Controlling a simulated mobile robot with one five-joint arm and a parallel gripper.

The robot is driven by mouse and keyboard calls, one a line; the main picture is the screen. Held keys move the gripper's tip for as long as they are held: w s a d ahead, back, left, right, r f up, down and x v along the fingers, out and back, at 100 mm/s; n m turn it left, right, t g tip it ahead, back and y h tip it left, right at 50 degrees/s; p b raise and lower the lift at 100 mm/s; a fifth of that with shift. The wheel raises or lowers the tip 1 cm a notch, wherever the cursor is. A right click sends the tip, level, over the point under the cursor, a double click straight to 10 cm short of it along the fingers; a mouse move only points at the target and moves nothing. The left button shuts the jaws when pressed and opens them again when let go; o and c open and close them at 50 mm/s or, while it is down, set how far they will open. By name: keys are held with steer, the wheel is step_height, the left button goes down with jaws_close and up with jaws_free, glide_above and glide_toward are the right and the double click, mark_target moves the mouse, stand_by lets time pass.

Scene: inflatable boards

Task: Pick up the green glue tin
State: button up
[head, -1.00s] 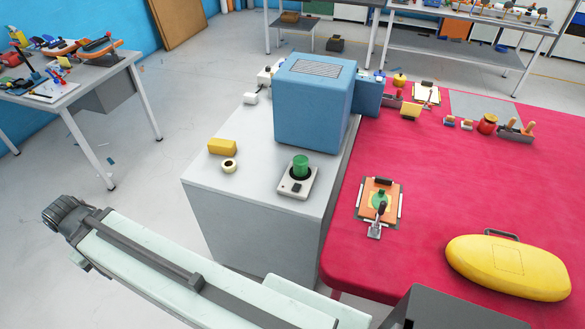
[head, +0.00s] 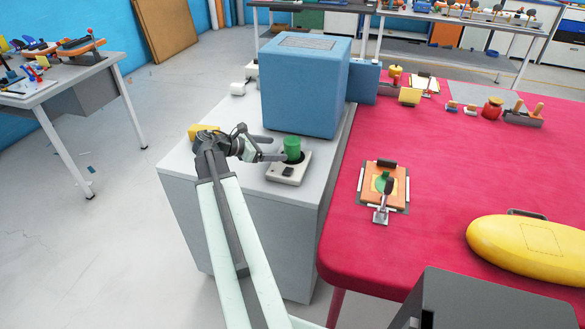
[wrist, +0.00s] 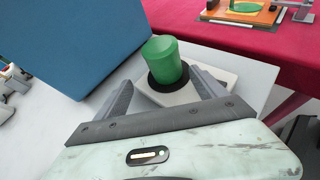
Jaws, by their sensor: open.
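The green glue tin (head: 292,148) stands upright on the dark round plate of a small white device (head: 288,172) on the grey cabinet. The tin also shows in the wrist view (wrist: 164,58), just beyond and between the fingers. My gripper (head: 274,150) is open, with its fingers pointing right toward the tin. In the wrist view the open fingers (wrist: 165,90) reach to either side of the white device's near part. The gripper is empty. I cannot tell whether a finger touches the tin.
A large blue box (head: 305,88) stands on the cabinet behind the tin. A yellow block (head: 203,131) is partly hidden behind my wrist. The red table (head: 450,190) at right holds a clamped orange board (head: 385,185) and a yellow inflatable (head: 535,250).

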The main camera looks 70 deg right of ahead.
mark_target(299, 147)
steer(key=shift+s+d+r+n+g, duration=0.1)
steer(key=shift+s+d+n+g, duration=0.1)
steer(key=shift+s+d, duration=0.35)
steer(key=shift+s+d+r+n+g, duration=0.1)
steer(key=shift+s+d+g, duration=0.15)
steer(key=shift+s, duration=0.4)
steer(key=b+x, duration=0.2)
steer(key=x, duration=0.5)
steer(key=shift+s+d+f+b, duration=0.2)
steer(key=shift+d+b, duration=0.1)
steer(key=shift+b, duration=0.1)
steer(key=shift+r, duration=0.1)
jaws_close()
